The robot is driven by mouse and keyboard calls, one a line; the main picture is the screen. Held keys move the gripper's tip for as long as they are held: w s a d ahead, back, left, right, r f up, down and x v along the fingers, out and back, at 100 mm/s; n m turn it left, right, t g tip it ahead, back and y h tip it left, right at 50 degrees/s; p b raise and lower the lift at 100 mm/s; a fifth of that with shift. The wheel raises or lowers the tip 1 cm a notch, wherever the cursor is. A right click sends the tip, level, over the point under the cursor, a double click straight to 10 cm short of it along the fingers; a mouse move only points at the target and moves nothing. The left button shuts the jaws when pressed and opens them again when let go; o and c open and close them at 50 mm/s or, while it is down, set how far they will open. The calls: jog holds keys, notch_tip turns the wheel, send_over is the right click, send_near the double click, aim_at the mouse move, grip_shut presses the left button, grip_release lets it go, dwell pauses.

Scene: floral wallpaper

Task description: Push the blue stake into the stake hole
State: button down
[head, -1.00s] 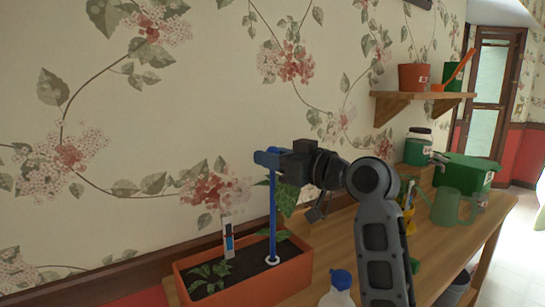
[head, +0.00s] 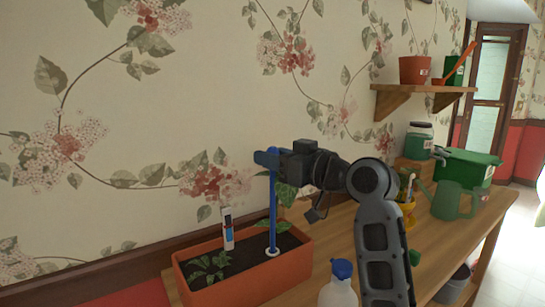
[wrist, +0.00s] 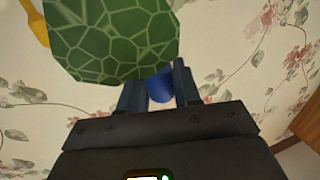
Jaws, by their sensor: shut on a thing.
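The blue stake (head: 272,215) stands upright in the orange planter box (head: 250,281) in the head view. Its lower end meets the white ring of the stake hole (head: 272,253) in the dark soil; how deep it sits is hidden. My gripper (head: 268,158) is shut on the stake near its top. In the wrist view the blue stake (wrist: 160,86) shows between the two fingers of my gripper (wrist: 159,90). A large green leaf (wrist: 112,38) covers much of the space beyond the fingers.
A white label marker (head: 228,230) and small plants (head: 206,268) stand left of the stake. A clear bottle with a blue cap (head: 341,275) is near the planter's right. A green watering can (head: 452,200) and a green box (head: 466,168) are farther right. The wallpapered wall is close behind.

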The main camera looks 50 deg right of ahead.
jog(key=shift+f+b, duration=0.9)
jog(key=shift+f, duration=0.3)
jog(key=c, duration=0.7)
grip_release()
jog(key=s, duration=0.8)
jog(key=shift+b, duration=0.35)
jog(key=shift+w+r, duration=0.1)
